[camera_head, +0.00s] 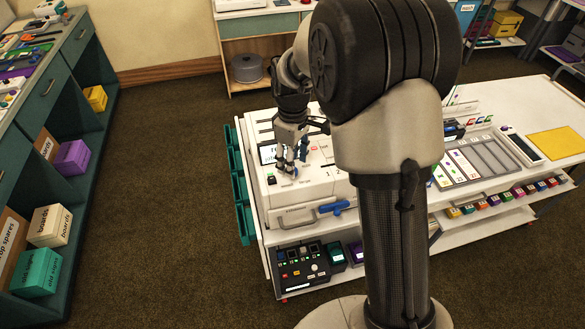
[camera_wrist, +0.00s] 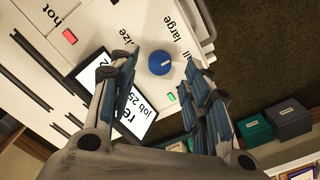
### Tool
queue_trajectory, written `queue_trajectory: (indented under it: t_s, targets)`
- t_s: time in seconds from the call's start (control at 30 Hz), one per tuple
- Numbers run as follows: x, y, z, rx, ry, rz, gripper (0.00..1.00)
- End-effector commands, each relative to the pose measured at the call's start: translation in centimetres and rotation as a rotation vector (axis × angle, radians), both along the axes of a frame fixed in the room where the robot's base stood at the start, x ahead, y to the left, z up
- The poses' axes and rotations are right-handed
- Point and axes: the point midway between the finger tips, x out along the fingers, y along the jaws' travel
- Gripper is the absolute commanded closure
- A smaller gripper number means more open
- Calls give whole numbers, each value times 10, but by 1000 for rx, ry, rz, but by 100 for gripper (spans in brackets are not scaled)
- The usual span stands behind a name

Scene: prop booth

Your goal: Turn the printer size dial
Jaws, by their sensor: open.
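The size dial (camera_wrist: 160,62) is a round blue knob on the white printer top, beside printed words of which "ize", "ll" and "large" show. It lies between the tips of my gripper (camera_wrist: 162,70) in the wrist view, with a visible space on each side. My gripper is open and points down at the printer. In the head view my gripper (camera_head: 293,163) hangs over the left part of the white printer (camera_head: 325,188); I cannot make out the dial clearly there.
A red button (camera_wrist: 70,36) and a green one (camera_wrist: 171,97) sit near the dial. A blue lever (camera_head: 334,207) is on the printer's front. Dark carpet (camera_head: 170,190) lies clear at left.

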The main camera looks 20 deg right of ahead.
Motion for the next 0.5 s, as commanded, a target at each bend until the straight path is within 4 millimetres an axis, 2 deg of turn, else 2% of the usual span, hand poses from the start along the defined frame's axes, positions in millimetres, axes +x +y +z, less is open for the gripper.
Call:
queue_trajectory:
  t_s: [0.03,0.2,0.5]
  targets:
    - [0,0,-9,0,1,0,55]
    - [0,0,-24,0,0,0,55]
    - [0,0,-27,0,-1,0,55]
